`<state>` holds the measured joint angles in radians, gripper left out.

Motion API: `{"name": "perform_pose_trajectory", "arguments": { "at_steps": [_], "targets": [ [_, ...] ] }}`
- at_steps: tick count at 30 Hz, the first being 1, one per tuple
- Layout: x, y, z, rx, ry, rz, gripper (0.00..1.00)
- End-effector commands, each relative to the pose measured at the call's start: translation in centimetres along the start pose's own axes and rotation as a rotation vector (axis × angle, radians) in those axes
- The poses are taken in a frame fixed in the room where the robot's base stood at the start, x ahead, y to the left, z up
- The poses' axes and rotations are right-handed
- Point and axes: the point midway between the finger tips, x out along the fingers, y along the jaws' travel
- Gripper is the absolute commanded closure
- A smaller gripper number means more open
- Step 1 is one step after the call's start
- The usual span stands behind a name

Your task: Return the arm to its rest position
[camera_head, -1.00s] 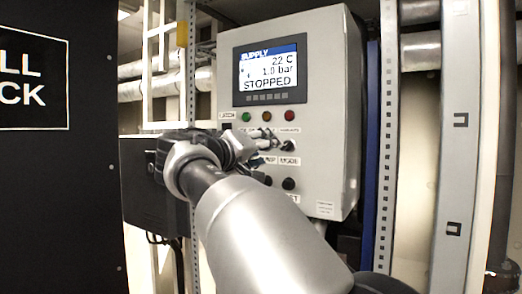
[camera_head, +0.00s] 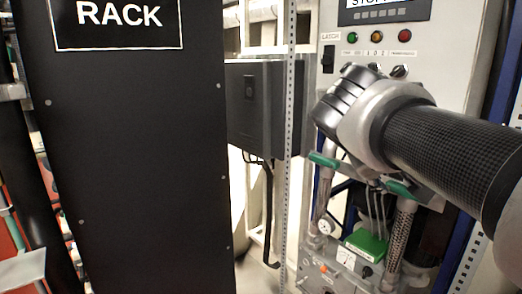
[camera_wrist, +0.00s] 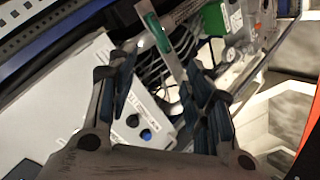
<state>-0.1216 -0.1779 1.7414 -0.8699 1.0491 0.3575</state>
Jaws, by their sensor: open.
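My arm reaches in from the right in the head view, its wrist in front of the lower part of the grey control cabinet (camera_head: 455,65). The fingers are hidden there behind the wrist. In the wrist view my gripper (camera_wrist: 160,62) is open, its two dark fingers spread with nothing held between them. Behind the fingers are the pale cabinet face (camera_wrist: 60,115) with dark and blue knobs, and a green-handled lever (camera_wrist: 157,33). I cannot tell how far the fingertips are from the cabinet.
A black rack panel (camera_head: 135,150) stands at the left and a dark box (camera_head: 262,105) hangs beside a perforated post (camera_head: 288,150). Below the cabinet are green valve handles (camera_head: 323,160), hoses, a gauge (camera_head: 325,226) and a green block (camera_head: 366,246). Some floor shows between rack and post.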

Motion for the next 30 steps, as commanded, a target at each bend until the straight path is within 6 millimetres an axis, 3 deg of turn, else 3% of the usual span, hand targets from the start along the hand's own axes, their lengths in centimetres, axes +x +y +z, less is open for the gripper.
{"name": "perform_pose_trajectory", "arguments": {
  "at_steps": [1, 6, 9, 13, 18, 30],
  "targets": [
    [-0.5, -1.3, 3.7, 0.003, -0.041, -0.070, 0.53],
    [-2.5, -7.4, 15.0, 0.032, -0.164, -0.325, 0.53],
    [-4.0, -11.1, 20.7, 0.065, -0.218, -0.457, 0.53],
    [-5.7, -14.9, 25.9, 0.109, -0.262, -0.586, 0.53],
    [-6.8, -17.5, 29.0, 0.146, -0.286, -0.668, 0.53],
    [-6.9, -17.8, 29.3, 0.149, -0.290, -0.678, 0.53]
  ]
}}
